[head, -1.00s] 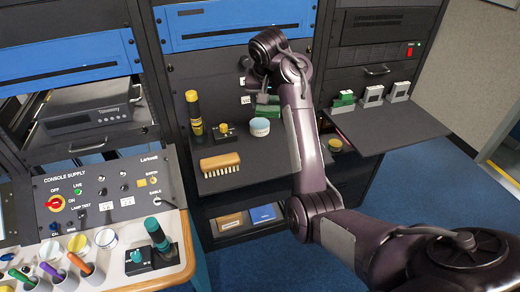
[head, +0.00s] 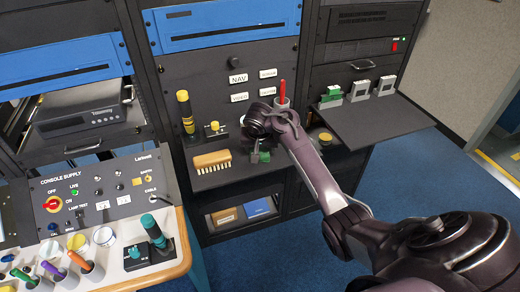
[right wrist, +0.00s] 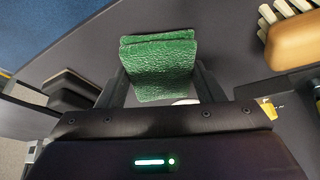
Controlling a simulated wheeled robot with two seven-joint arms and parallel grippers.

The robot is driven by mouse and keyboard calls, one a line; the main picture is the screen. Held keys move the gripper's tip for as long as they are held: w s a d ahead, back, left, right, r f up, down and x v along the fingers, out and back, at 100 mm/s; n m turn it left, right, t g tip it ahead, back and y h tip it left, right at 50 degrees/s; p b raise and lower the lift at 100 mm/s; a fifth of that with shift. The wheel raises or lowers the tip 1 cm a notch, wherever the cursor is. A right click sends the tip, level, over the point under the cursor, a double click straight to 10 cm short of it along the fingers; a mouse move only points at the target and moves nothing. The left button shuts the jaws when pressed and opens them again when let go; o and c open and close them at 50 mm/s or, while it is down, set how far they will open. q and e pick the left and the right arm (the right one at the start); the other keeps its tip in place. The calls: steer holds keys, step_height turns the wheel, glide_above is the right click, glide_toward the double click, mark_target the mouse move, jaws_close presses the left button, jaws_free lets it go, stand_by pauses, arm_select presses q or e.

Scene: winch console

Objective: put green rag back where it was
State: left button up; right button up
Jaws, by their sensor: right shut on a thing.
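The green rag (head: 264,157) shows as a small patch at my right gripper (head: 256,153) in the head view, close to the front part of the middle shelf. In the right wrist view the rag (right wrist: 160,65) is a folded, textured green cloth between the two dark fingers. My right gripper (right wrist: 160,85) is shut on it. Whether the rag touches the shelf is hard to tell. My arm hides part of the shelf. My left gripper is not in view.
A wooden brush (head: 212,160) lies left of the gripper, and shows in the wrist view (right wrist: 292,42). A yellow-black torch (head: 186,112) stands behind it. A red-handled tool (head: 282,92) stands at the back. The right shelf (head: 375,122) has clear room in front of small holders (head: 360,90).

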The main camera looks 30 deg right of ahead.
steer(key=shift+d+f, duration=0.1)
steer(key=shift+f, duration=0.3)
steer(key=o, duration=0.9)
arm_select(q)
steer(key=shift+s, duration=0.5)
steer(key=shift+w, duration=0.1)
arm_select(e)
steer(key=shift+s+a+r, duration=0.1)
steer(key=shift+a+r, duration=0.2)
steer(key=shift+r, duration=0.25)
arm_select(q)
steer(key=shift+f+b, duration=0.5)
arm_select(e)
steer(key=v, duration=1.1)
steer(key=shift+s+f, duration=0.1)
steer(key=shift+f, duration=0.05)
